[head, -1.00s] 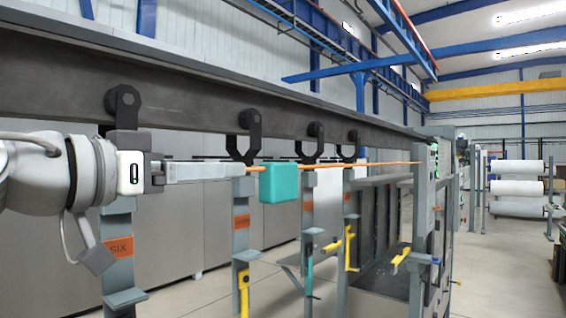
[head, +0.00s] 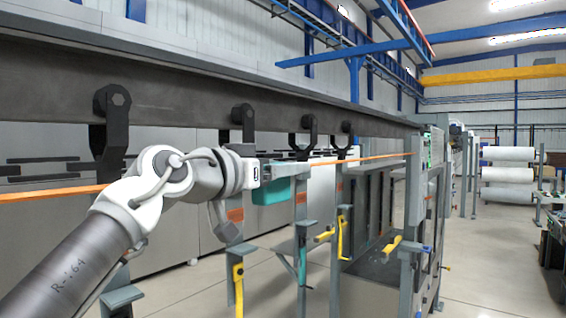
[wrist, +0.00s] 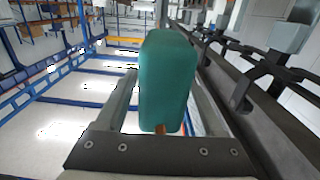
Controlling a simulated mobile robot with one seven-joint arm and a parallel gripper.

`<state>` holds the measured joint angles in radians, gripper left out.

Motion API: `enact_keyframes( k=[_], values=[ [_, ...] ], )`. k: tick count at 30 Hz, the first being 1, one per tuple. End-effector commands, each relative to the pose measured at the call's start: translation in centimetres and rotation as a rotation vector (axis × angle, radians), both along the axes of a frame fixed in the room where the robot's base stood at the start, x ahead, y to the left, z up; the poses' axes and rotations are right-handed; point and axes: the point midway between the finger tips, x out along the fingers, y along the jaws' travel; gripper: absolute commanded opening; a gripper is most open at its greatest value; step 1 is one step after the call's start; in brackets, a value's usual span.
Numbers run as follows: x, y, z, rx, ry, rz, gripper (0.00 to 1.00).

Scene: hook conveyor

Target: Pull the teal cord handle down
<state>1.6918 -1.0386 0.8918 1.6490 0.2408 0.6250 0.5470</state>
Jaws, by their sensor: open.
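The teal cord handle (head: 272,191) is a rounded block on an orange cord (head: 370,158) that runs along the beam. In the head view my gripper (head: 292,170) points right and hides the upper part of the handle. In the wrist view the handle (wrist: 163,80) stands between my two open fingers (wrist: 163,95), with one finger on each side. Small gaps show beside it, and I cannot tell whether either finger touches it. A short orange piece of cord shows at its lower end.
A dark overhead beam (head: 200,103) carries several black hooks (head: 243,118). A grey post with a control box (head: 418,185) stands to the right. Open floor (head: 485,270) lies beyond it.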

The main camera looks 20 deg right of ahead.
Motion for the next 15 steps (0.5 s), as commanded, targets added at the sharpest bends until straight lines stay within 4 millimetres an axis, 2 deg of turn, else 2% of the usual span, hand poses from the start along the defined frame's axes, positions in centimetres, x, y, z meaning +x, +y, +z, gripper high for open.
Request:
enact_keyframes(
  k=[10, 15],
  values=[
    [0.22, -0.31, -0.05, -0.001, 0.001, 0.000, 0.68],
    [0.21, -0.28, -0.04, -0.001, 0.001, 0.000, 0.38]
  ],
)
